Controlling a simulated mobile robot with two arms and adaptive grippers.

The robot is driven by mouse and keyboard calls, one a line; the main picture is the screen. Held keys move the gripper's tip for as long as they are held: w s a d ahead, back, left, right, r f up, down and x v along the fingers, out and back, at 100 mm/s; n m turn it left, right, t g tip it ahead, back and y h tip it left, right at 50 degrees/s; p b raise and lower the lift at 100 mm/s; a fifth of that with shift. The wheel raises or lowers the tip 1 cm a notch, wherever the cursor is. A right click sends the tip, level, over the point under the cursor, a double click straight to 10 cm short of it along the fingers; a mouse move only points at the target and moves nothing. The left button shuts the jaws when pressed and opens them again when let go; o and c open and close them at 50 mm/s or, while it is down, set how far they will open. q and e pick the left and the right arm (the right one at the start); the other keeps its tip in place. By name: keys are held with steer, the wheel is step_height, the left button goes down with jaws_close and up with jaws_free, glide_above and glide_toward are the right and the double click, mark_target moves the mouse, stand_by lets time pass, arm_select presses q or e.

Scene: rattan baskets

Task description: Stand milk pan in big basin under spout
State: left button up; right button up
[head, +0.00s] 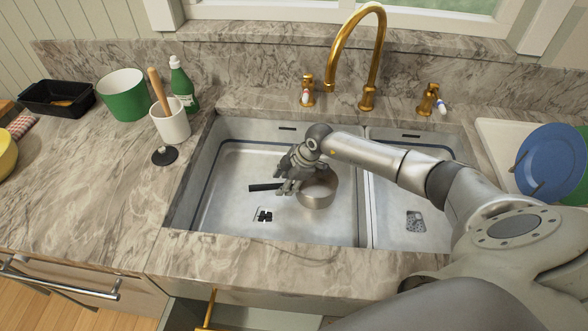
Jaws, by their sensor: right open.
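The milk pan (318,193) is a small metal pan with a dark handle pointing left. It sits in the big left basin (225,210), near the divider, and looks upright. My right gripper (287,187) is over the basin at the pan's left side, by the handle, and is open. My right arm and gripper hide part of the pan. The gold spout (372,55) arches up behind the sink. My left gripper is not in view.
The smaller right basin (415,222) has a drain. Gold taps (307,92) flank the spout. A white cup with a brush (171,124), a green bottle (183,86) and a green pot (123,97) stand left. A blue plate (548,160) stands in a rack at right.

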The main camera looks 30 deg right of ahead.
steer(key=v, duration=0.9)
steer(key=shift+s, duration=0.1)
